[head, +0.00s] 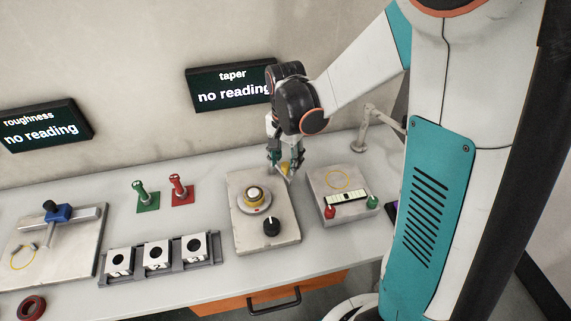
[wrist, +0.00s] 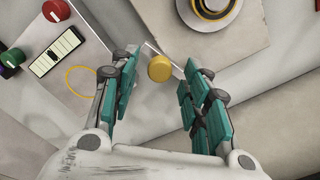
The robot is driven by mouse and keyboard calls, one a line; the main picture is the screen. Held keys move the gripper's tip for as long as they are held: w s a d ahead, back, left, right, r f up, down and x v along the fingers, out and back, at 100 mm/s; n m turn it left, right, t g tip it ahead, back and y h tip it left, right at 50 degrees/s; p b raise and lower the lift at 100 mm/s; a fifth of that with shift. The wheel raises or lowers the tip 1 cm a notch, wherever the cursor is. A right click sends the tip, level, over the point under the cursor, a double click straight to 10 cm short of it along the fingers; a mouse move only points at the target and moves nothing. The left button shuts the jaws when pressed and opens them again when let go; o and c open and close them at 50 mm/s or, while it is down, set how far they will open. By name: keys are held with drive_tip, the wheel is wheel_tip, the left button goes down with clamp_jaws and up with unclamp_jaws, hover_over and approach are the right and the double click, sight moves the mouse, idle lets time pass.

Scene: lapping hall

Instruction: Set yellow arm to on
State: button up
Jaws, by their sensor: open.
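The yellow arm shows as a round yellow knob (wrist: 160,68) in the wrist view, with a thin pale edge or rod running beside it. In the head view a small yellow patch (head: 284,168) shows at my gripper, mostly hidden by the fingers. My gripper (head: 286,162) points down at the back of the bench, between two grey plates. I see a gap on both sides. I cannot tell the arm's setting.
The left plate (head: 285,236) carries a yellow-ringed dial and black knob. The right plate (head: 317,181) carries a yellow ring, a level strip and red and green knobs. Red (head: 181,189) and green (head: 147,197) stands are further left. Wall displays, including the taper display (head: 232,85), read "no reading".

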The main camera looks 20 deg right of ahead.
drive_tip(key=shift+f, duration=0.5)
clamp_jaws()
drive_tip(key=shift+a, duration=0.15)
drive_tip(key=w+a+m, duration=0.1)
drive_tip(key=a+m, duration=0.5)
drive_tip(key=m, duration=0.5)
drive_tip(key=shift+w+a, duration=0.2)
drive_tip(key=shift+w, duration=0.15)
